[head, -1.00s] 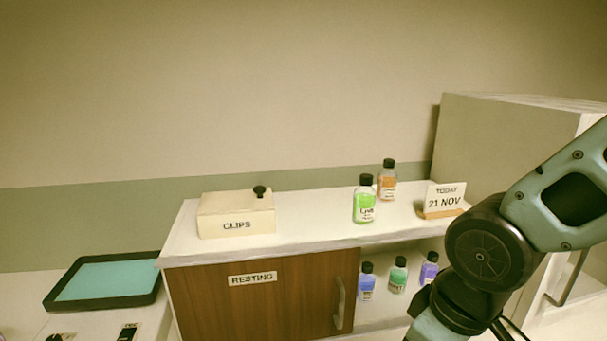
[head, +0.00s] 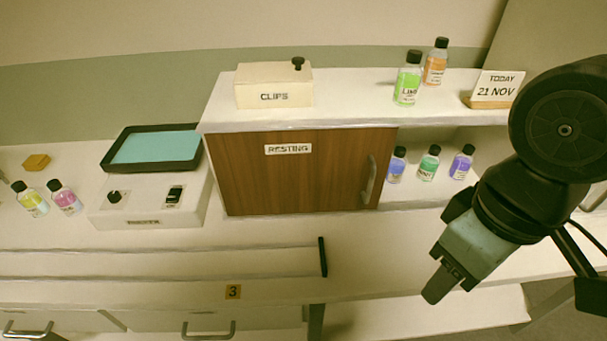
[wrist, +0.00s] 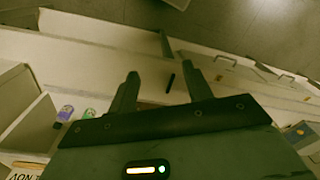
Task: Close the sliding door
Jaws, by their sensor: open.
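The brown wooden sliding door (head: 300,185), labelled RESTING, covers the left part of the white cabinet (head: 225,115). Its grey vertical handle (head: 370,181) is near the door's right edge. The right part of the cabinet is open. My gripper (head: 432,292) hangs to the right of and below the handle in the head view, apart from the door. In the wrist view my gripper (wrist: 160,85) is open with nothing between its fingers. The door itself is not clear in the wrist view.
Blue, green (head: 429,163) and purple bottles stand in the open compartment. A clips box (head: 273,90), green (head: 407,82) and orange (head: 435,63) bottles and a date sign (head: 493,85) stand on top. A low rail (head: 160,262) crosses the counter in front.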

